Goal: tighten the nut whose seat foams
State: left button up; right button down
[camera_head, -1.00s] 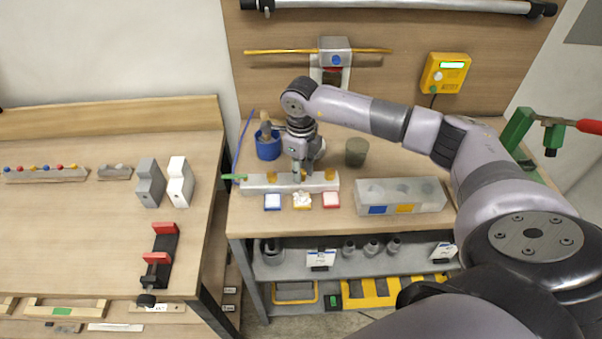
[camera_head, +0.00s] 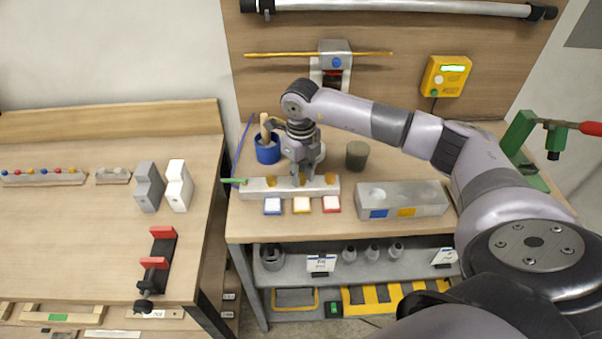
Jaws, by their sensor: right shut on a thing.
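A pale metal bar (camera_head: 270,188) lies along the bench with a brass nut (camera_head: 245,182) near its left end and another brass nut (camera_head: 330,178) near its right end. My right gripper (camera_head: 301,181) points down at the middle of the bar, its fingers shut around the middle nut, which they mostly hide. In front of the bar lie a blue-edged pad (camera_head: 272,206), a yellow-edged pad (camera_head: 302,205) and a red-edged pad (camera_head: 332,204). I make out no foam on them now. My left gripper is out of view.
A blue cup (camera_head: 267,152) with a wooden-handled tool and a dark grey cup (camera_head: 357,155) stand behind the bar. A grey block (camera_head: 402,200) lies to the right. A green press (camera_head: 522,140) stands at far right. The left table's (camera_head: 70,235) middle is clear.

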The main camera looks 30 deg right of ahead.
aim_at(301, 176)
jog(key=c, duration=1.4)
grip_release()
jog(key=shift+r, duration=0.1)
notch_tip(301, 176, up, 12)
jog(key=shift+a, duration=0.1)
